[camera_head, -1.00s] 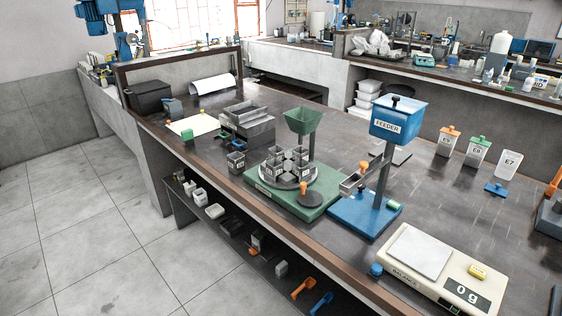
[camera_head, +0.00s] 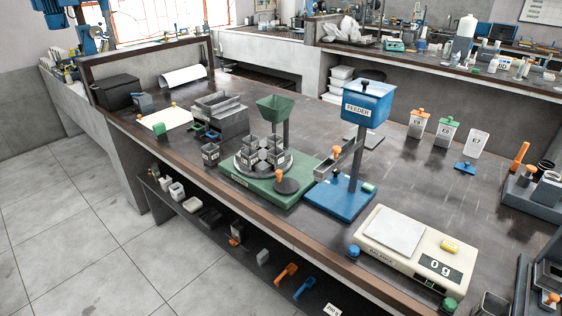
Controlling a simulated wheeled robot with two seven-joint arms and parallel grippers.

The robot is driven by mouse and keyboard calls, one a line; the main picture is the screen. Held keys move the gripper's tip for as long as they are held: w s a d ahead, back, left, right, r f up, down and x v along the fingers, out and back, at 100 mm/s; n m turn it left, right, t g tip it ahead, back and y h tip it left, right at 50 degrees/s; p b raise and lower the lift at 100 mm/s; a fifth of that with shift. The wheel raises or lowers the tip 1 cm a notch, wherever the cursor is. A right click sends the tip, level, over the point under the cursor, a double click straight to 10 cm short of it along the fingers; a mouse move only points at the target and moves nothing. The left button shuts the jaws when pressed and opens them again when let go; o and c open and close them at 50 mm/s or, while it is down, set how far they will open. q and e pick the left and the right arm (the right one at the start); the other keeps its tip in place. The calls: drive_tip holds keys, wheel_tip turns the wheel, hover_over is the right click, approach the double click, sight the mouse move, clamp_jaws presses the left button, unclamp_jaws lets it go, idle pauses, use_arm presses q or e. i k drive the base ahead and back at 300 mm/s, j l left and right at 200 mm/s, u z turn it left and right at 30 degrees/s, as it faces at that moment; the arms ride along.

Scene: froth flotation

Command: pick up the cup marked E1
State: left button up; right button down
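Neither of my grippers shows in the head view. A small grey square cup (camera_head: 210,154) stands on the bench just left of the green turntable base (camera_head: 310,185). It has a pale label on its front, too small to read. Several similar metal cups (camera_head: 253,158) stand together on the round turntable, also with small labels. I cannot tell which cup is marked E1.
A blue feeder (camera_head: 367,103) stands right of the turntable, with a balance (camera_head: 415,250) reading 0 g nearer the front edge. White containers, one marked E7 (camera_head: 472,142), stand behind. A lower shelf (camera_head: 250,255) holds small items.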

sight(250, 159)
drive_tip(key=z, duration=0.55)
drive_tip(key=i+j+z, duration=0.1)
drive_tip(key=j+z, duration=1.05)
drive_tip(key=i, duration=0.05)
